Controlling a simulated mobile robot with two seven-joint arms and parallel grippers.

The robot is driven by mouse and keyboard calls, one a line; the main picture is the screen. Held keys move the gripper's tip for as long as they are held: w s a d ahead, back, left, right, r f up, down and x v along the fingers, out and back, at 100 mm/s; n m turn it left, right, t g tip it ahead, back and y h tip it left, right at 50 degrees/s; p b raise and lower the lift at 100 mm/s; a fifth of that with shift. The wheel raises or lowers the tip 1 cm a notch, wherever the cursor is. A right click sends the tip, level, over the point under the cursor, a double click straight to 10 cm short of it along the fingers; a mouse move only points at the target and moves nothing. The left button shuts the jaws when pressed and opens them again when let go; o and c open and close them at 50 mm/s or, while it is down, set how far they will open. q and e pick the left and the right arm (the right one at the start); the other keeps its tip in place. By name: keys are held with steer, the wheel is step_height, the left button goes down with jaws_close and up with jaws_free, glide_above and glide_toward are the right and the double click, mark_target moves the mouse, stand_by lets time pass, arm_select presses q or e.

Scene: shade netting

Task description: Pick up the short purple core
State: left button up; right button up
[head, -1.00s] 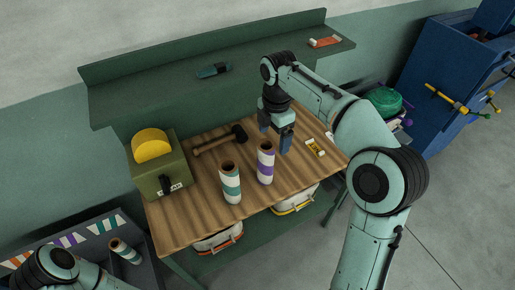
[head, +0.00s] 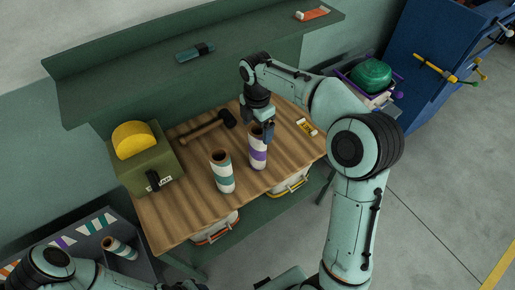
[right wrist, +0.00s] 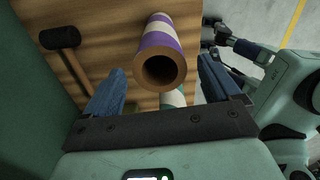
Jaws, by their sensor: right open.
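The purple core (head: 258,153), a white tube with purple bands and a brown hollow end, stands upright on the wooden bench top (head: 190,225). In the right wrist view the purple core (right wrist: 160,40) shows with its open end toward me, between the finger lines. My right gripper (head: 256,127) is open at the top of the core, its fingers partly overlapping it in the head view. In the right wrist view the open fingers (right wrist: 161,70) lie on either side of the core's end, with gaps visible. My left gripper is out of view.
A teal-banded core (head: 222,174) stands close left of the purple one. A mallet (head: 205,126), a green box with a yellow dome (head: 150,165) and a small yellow level (head: 306,127) lie around. A shelf (head: 130,90) overhangs behind. Another core (head: 119,248) sits lower left.

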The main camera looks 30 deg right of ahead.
mark_target(258, 148)
step_height(258, 148, down, 4)
steer(key=shift+d+f, duration=0.1)
steer(key=c, duration=1.6)
